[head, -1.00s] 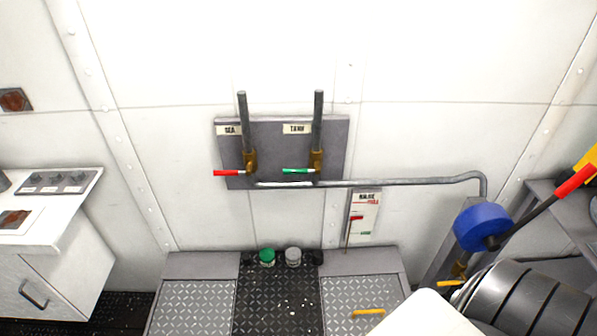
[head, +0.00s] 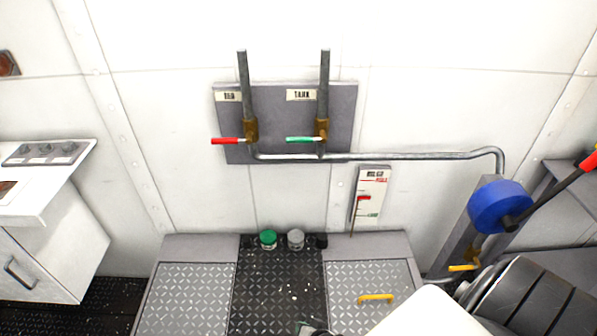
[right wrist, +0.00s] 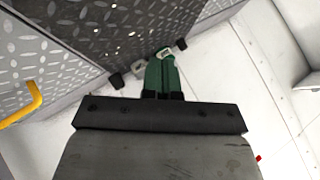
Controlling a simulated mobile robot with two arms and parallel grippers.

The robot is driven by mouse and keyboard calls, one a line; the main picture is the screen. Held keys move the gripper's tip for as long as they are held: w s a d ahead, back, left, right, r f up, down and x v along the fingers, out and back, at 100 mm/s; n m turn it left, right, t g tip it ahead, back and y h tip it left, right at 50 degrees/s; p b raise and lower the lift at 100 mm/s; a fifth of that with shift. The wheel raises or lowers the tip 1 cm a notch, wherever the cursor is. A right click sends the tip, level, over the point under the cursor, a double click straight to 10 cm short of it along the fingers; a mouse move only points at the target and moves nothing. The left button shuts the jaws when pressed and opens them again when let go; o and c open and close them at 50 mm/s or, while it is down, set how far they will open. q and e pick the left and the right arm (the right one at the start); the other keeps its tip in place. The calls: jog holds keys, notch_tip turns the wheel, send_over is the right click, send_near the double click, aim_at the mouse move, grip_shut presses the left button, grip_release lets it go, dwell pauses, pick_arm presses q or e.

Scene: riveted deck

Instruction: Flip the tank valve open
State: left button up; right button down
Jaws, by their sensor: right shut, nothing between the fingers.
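The tank valve (head: 321,130) is a brass body on a grey pipe under the TANK label (head: 301,95), on the grey wall panel. Its green handle (head: 303,139) lies level and points left. The sea valve (head: 251,131) beside it has a red handle (head: 226,141), also level and pointing left. In the right wrist view my right gripper (right wrist: 162,60) is shut and empty, its green fingers over the deck near the small caps. It is well away from the tank valve, which that view does not show. My left gripper is in neither view.
A green cap (head: 268,238) and a grey cap (head: 296,238) stand at the wall's foot. A bilge gauge (head: 370,195) hangs right of the panel. A blue wheel (head: 497,207) stands at right; a yellow handle (head: 376,297) lies on the deck. Open space fronts the panel.

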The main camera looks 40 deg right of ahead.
aim_at(304, 140)
jog(key=w+d+r+m+t+h+b, duration=0.2)
jog(key=w+r+m+t+b, duration=0.3)
jog(key=w, duration=0.4)
jog(key=w+d+r+m+t+h+b, duration=0.1)
jog(key=w+d+r+m+t+b, duration=0.25)
jog(key=w+r+m, duration=0.4)
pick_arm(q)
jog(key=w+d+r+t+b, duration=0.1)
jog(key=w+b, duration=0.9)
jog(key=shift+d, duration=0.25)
pick_arm(e)
jog(key=w+d+r+m+t+h, duration=0.1)
jog(key=d+r+m+h, duration=0.2)
jog(key=r+m, duration=0.6)
jog(key=w+d+r+m+t+h, duration=0.1)
jog(key=d+r+m+h, duration=0.2)
jog(key=r+m+h, duration=0.5)
jog(key=m, duration=0.4)
jog(key=shift+r, duration=0.4)
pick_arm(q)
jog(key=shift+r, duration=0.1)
pick_arm(e)
jog(key=shift+d, duration=0.1)
